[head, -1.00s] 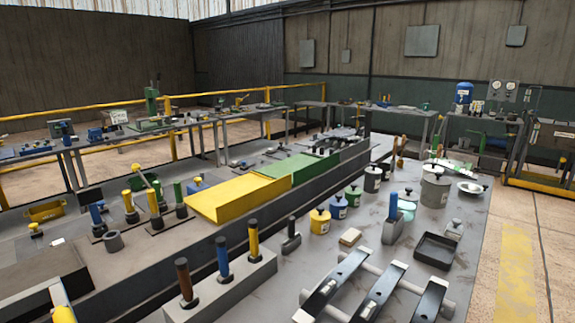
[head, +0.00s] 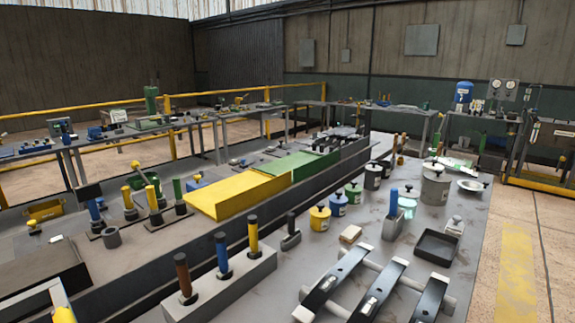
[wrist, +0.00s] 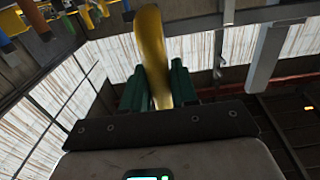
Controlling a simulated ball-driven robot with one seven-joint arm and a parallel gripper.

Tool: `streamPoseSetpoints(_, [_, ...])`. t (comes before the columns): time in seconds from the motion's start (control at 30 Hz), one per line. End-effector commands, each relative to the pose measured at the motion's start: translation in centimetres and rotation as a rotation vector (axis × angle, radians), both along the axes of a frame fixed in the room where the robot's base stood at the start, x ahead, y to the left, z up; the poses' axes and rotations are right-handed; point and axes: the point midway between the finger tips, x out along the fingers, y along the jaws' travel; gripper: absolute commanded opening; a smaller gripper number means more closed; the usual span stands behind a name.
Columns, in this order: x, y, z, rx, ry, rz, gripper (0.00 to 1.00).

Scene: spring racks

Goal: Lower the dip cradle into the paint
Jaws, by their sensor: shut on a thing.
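In the wrist view, the green fingers of my gripper (wrist: 158,84) are shut on a thick, curved yellow piece (wrist: 152,45). It stands up between the fingers. The rest of what it belongs to is hidden, so I cannot tell whether it is the dip cradle. In the head view, a yellow end (head: 64,314) shows at the bottom left edge, mostly cut off. I cannot pick out open paint for certain. Lidded pots stand on the right bench: a yellow one (head: 319,219), a blue one (head: 338,206) and a green one (head: 353,193).
A block with brown, blue and yellow handles (head: 222,285) stands in front. A black-and-silver rack (head: 375,290) and a black tray (head: 437,247) lie on the right bench. Yellow (head: 232,196) and green (head: 300,165) slabs lie along the middle. Floor (head: 545,240) is clear at right.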

Motion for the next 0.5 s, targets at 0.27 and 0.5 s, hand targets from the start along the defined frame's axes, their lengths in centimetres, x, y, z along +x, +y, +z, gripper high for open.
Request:
streamPoseSetpoints(0.27, [0.0,0.0,-2.1,-0.007,0.004,-0.001,0.0])
streamPoseSetpoints(0.5, [0.0,0.0,-3.3,-0.008,0.006,-0.001,0.0])
